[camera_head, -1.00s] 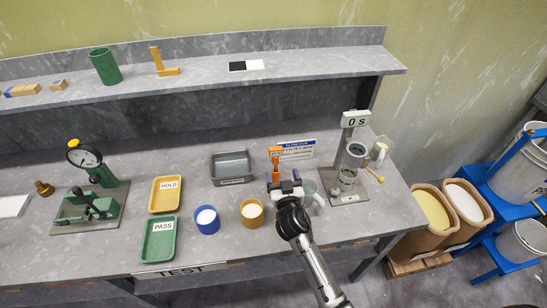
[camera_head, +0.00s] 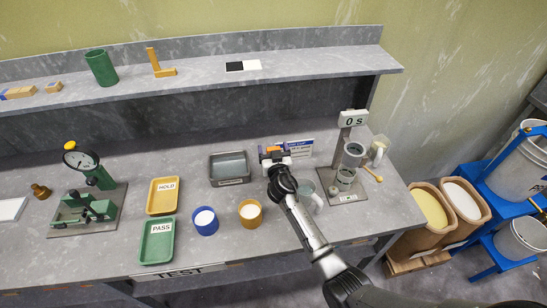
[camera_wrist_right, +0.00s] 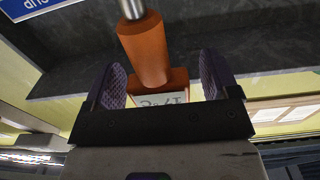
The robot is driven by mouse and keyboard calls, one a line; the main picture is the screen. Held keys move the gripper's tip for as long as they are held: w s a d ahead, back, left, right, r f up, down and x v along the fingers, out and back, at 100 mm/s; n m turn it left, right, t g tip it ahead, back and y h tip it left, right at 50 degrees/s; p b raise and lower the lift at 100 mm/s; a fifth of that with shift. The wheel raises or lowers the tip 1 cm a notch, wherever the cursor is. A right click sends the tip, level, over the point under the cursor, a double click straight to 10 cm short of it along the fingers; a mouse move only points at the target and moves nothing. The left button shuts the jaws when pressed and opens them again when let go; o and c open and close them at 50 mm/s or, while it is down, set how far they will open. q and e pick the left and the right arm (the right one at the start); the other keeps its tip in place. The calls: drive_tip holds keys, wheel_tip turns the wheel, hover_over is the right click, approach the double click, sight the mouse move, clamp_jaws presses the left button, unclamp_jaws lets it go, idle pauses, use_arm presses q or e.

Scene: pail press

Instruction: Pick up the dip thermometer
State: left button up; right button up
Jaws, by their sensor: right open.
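The dip thermometer (camera_wrist_right: 146,50) has an orange handle, a metal stem and a small display head. In the right wrist view its head lies between my right gripper's purple-padded fingers (camera_wrist_right: 162,82), with a visible gap at the right finger. The stem runs out of the top of the picture. In the head view only a bit of the orange thermometer (camera_head: 273,150) shows past my right gripper (camera_head: 276,156), which hides the rest. The right gripper is open. My left gripper is not in view.
A blue and white sign (camera_head: 299,143) stands just behind. A grey tray (camera_head: 230,182) is to the left, with blue (camera_head: 205,230) and yellow (camera_head: 250,223) cups in front. A timer stand (camera_head: 352,120) and a clear jug (camera_head: 311,202) are at the right.

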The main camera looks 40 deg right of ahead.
drive_tip(key=shift+w+d+f, duration=0.1)
drive_tip(key=shift+w+d, duration=0.1)
drive_tip(key=shift+w, duration=0.15)
drive_tip(key=shift+c, duration=0.3)
drive_tip(key=c, duration=1)
drive_tip(key=shift+o, duration=0.2)
